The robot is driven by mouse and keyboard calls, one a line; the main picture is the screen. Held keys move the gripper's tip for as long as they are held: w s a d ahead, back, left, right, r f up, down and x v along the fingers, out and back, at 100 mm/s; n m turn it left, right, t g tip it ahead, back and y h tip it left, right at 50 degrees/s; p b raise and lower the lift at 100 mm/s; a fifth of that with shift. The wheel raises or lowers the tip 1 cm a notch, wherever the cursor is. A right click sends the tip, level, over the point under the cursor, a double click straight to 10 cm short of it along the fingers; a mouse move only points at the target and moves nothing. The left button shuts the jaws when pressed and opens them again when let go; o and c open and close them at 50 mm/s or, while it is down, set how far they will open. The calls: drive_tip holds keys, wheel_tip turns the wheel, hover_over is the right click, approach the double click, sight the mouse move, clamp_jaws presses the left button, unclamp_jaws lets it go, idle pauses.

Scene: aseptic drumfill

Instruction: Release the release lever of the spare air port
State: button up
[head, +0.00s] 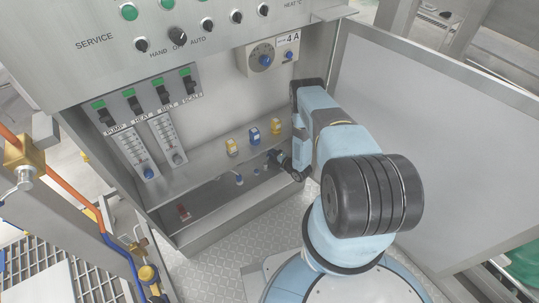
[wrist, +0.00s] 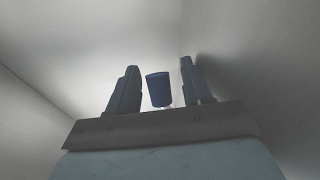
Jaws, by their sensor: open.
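In the wrist view a dark blue, tapered cylindrical piece (wrist: 159,88) stands between the two fingers of my gripper (wrist: 159,65). The fingers are open, with a visible gap on both sides of it. I cannot tell whether this piece is the release lever or another part of the spare air port. In the head view my gripper (head: 274,158) reaches into the lower recess of the cabinet at its right end. Small blue-topped fittings (head: 239,180) sit in that recess, left of my gripper. No lever shape is clear there, and my arm and gripper hide part of the recess.
A ledge above the recess carries yellow and blue blocks (head: 253,134). A red fitting (head: 183,212) sits at the recess's left. Switches and gauges (head: 169,138) line the left panel. An open grey door (head: 430,130) stands right of my arm. Pale walls are close in the wrist view.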

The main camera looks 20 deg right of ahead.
drive_tip(key=shift+c, duration=0.5)
clamp_jaws()
